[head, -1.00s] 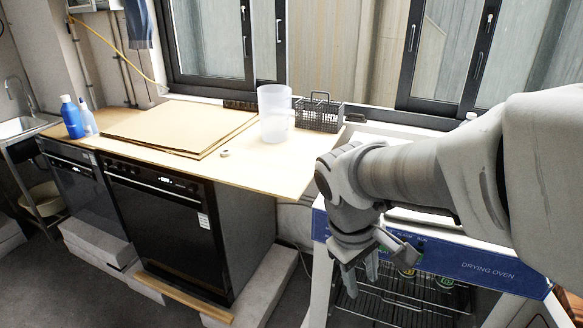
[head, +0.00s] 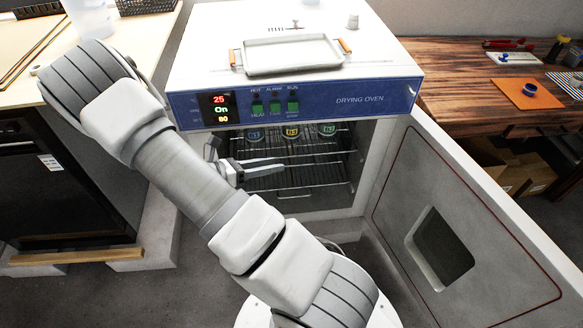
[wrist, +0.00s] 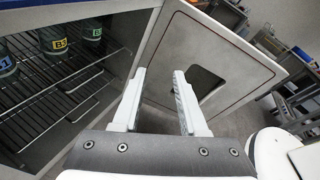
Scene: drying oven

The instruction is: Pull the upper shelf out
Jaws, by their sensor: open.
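The drying oven (head: 300,99) stands open, with its door swung out to the right. The upper shelf (head: 310,147) is a wire rack inside the oven, bearing jars with blue and yellow labels (head: 291,131). The rack and jars also show at the left of the wrist view (wrist: 62,82). My gripper (head: 282,166) is open and empty in front of the oven opening, fingers pointing right. In the wrist view its fingers (wrist: 158,76) are apart with nothing between them, to the right of the rack. My gripper hides part of the rack's left side.
The open door (head: 450,230) bounds the right side. A metal tray (head: 291,55) lies on the oven top. A wooden workbench (head: 455,95) stands behind at right. A counter with a black appliance (head: 60,175) is at left.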

